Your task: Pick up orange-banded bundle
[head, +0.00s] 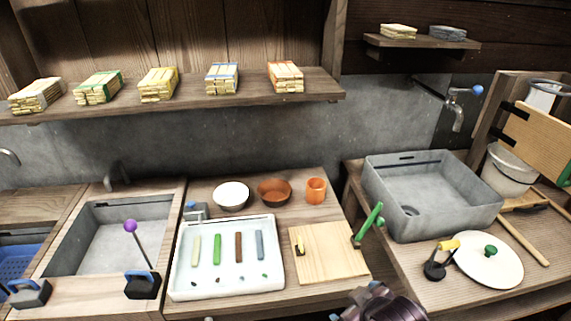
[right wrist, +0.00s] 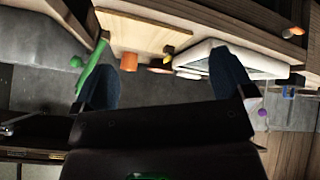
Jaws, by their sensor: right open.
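The orange-banded bundle (head: 285,77) is a stack of pale sticks with orange bands. It lies at the right end of the long wooden shelf (head: 190,107) in the head view. I cannot pick it out in the right wrist view. My right gripper (right wrist: 165,82) is open, with two dark fingers wide apart and nothing seen between them. Part of my right arm shows at the bottom edge of the head view, low and well away from the bundle. My left gripper is not in view.
Blue-banded (head: 222,78), yellow-banded (head: 158,84) and green-banded (head: 98,87) bundles share the shelf, with another bundle (head: 37,95) at far left. Below are a white tray (head: 226,284), bowls, an orange cup (head: 316,190), a board (head: 328,252) and a grey basin (head: 430,190).

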